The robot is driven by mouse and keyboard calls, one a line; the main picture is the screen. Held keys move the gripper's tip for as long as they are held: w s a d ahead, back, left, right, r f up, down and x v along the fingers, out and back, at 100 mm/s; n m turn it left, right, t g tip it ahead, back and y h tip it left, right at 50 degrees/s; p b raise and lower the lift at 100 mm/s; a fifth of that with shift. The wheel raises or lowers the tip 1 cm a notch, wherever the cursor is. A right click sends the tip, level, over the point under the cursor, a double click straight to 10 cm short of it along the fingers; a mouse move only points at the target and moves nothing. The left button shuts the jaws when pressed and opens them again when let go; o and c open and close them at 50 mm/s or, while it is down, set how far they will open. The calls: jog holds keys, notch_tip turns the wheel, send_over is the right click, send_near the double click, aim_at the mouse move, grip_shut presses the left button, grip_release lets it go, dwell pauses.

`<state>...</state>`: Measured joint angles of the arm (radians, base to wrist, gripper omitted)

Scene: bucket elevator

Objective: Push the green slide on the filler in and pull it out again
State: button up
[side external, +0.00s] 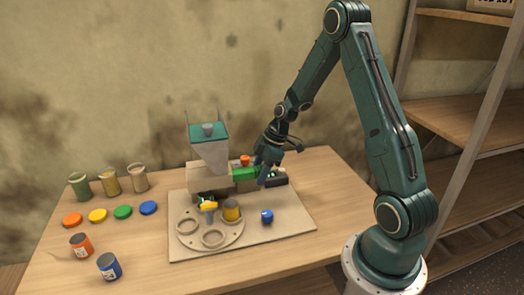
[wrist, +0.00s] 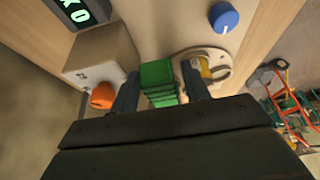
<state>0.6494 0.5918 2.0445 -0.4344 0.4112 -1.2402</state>
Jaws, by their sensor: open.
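The green slide (side external: 245,174) sits on the filler (side external: 211,180), below and right of its hopper (side external: 209,145) in the side view. In the wrist view the green slide (wrist: 158,82) shows as a ridged green block between the fingers. My gripper (side external: 268,165) is at the right end of the slide. In the wrist view my gripper (wrist: 162,92) is open, with one finger on each side of the green slide and a gap visible. Whether either finger touches it I cannot tell. The slide's lower part is hidden by the gripper body.
An orange knob (wrist: 103,96) is close to the left finger. A round plate (side external: 210,228) with rings and a yellow jar (side external: 231,211) lies in front of the filler. A blue knob (side external: 267,216) sits on the board. Jars and coloured lids stand at the table's left.

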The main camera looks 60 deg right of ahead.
aim_at(245, 170)
jog(key=c, duration=0.7)
jog(key=shift+w+a, duration=0.1)
jog(key=shift+w, duration=0.05)
jog(key=shift+w+a, duration=1.9)
jog(key=shift+s+d, duration=0.2)
jog(key=shift+d, duration=0.05)
dwell(1.6)
jog(key=shift+s+d, duration=1.9)
jog(key=shift+a, duration=0.1)
dwell(1.2)
